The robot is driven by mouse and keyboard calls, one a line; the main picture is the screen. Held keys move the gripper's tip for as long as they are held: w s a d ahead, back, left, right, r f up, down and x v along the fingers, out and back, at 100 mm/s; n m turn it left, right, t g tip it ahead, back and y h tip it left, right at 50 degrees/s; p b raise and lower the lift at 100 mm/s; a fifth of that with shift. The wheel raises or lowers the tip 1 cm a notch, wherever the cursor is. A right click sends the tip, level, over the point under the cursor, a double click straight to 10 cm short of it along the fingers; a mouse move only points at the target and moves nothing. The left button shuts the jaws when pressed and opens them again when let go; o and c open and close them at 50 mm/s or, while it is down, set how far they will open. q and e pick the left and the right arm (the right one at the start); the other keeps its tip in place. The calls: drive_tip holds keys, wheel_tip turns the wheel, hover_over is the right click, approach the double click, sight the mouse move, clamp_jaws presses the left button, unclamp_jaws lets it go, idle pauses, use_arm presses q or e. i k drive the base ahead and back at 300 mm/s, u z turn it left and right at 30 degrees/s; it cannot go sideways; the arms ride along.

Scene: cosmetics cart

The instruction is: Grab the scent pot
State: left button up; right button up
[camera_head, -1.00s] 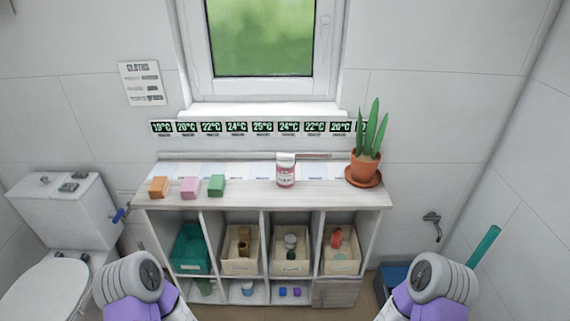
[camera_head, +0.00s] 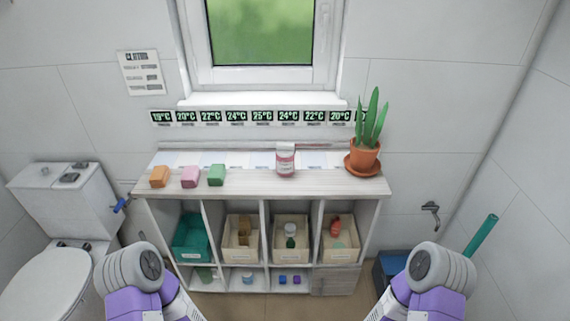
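A pink jar (camera_head: 285,160) with a pale lid stands upright on top of the cart, right of the middle. I cannot tell for sure whether it is the scent pot. Cream bins in the cart hold other small items: a white-topped dark container (camera_head: 290,235), a red item (camera_head: 336,226) and a tan item (camera_head: 244,232), all too small to name. My left and right arms show only as purple and grey links at the lower edge. Both grippers are out of view, and nothing held shows.
The cart top (camera_head: 330,185) also carries orange (camera_head: 159,176), pink (camera_head: 190,176) and green (camera_head: 216,175) blocks and a potted plant (camera_head: 364,156) at right. Temperature labels (camera_head: 250,117) line the wall. A toilet (camera_head: 60,250) stands left, a blue bin (camera_head: 392,270) right.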

sight(285, 166)
drive_tip(key=k, duration=1.25)
drive_tip(key=u, duration=0.6)
drive_tip(key=i, duration=1.9)
drive_tip(key=z, duration=0.6)
